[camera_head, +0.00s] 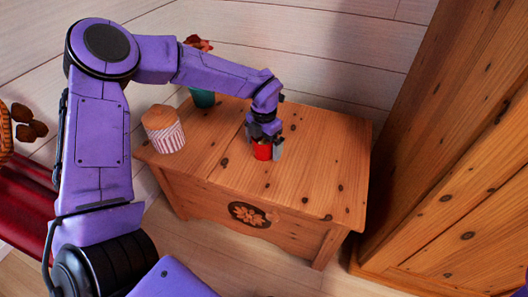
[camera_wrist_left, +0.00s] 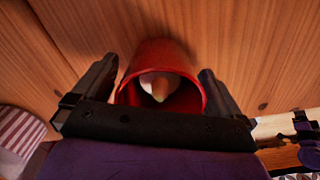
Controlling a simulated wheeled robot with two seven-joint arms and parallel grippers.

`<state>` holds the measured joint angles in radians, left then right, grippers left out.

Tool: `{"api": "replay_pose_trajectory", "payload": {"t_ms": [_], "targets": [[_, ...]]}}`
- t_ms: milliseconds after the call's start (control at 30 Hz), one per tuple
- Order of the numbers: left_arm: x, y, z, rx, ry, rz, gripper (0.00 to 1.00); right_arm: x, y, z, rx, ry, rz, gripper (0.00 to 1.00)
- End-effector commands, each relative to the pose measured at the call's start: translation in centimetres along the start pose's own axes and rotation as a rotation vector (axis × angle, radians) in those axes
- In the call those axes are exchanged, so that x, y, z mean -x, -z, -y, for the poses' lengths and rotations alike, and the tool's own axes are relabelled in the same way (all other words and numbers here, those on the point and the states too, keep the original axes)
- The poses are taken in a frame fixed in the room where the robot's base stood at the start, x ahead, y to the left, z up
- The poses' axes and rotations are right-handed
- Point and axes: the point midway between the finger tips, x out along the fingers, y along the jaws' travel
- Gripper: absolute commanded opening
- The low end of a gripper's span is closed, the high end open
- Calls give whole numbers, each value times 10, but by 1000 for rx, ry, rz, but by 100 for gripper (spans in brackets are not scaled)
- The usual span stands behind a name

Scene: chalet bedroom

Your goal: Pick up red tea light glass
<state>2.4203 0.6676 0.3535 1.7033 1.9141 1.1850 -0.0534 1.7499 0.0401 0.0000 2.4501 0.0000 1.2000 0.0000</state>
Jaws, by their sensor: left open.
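The red tea light glass (camera_head: 262,151) stands on the wooden chest (camera_head: 315,165), near the middle of its top. In the left wrist view the glass (camera_wrist_left: 160,58) shows a pale candle inside and sits between the fingers. My left gripper (camera_head: 264,150) points down at the glass, one finger on each side. The fingers (camera_wrist_left: 160,88) are open, with a small gap visible beside the glass. The lower part of the glass is partly hidden by a finger in the head view. My right gripper is not in view.
A muffin-like item in a striped wrapper (camera_head: 164,130) stands on the chest left of the glass. A teal pot (camera_head: 203,98) stands at the back left, partly behind my arm. A tall wooden cabinet (camera_head: 455,160) rises at the right. The chest's right side is clear.

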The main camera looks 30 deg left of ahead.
Motion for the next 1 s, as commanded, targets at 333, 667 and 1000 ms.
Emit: {"api": "replay_pose_trajectory", "payload": {"t_ms": [333, 667, 1000], "targets": [[-6, 0, 0, 0, 0, 1, 64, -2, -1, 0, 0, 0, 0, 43], [-5, 0, 0, -1, 0, 1, 42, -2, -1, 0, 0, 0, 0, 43], [26, 0, 0, -1, 0, 3, 42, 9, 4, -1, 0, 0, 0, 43]]}}
